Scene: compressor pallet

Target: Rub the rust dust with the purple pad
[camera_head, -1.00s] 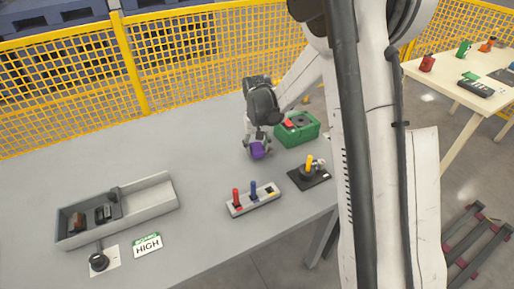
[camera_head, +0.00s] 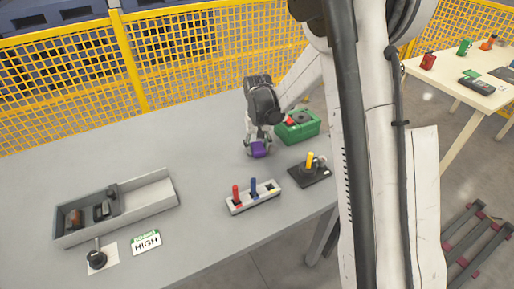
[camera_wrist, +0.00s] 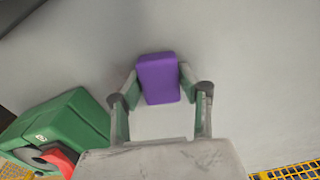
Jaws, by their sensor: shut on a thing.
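The purple pad (camera_head: 259,149) is held low over the grey table, left of a green box. In the wrist view the purple pad (camera_wrist: 158,78) sits between the two fingers of my gripper (camera_wrist: 158,88), which is shut on it. In the head view my gripper (camera_head: 258,145) points down at the table. I cannot tell whether the pad touches the surface. I cannot make out any rust dust in either view; the pad and gripper may hide some of the table.
The green box (camera_head: 310,132) with a red part stands close right of my gripper. A yellow-handled joystick (camera_head: 310,162) and a lever panel (camera_head: 240,206) are nearer. A grey tray (camera_head: 152,199) and a HIGH sign (camera_head: 146,242) are left. Yellow mesh fence (camera_head: 60,85) runs behind.

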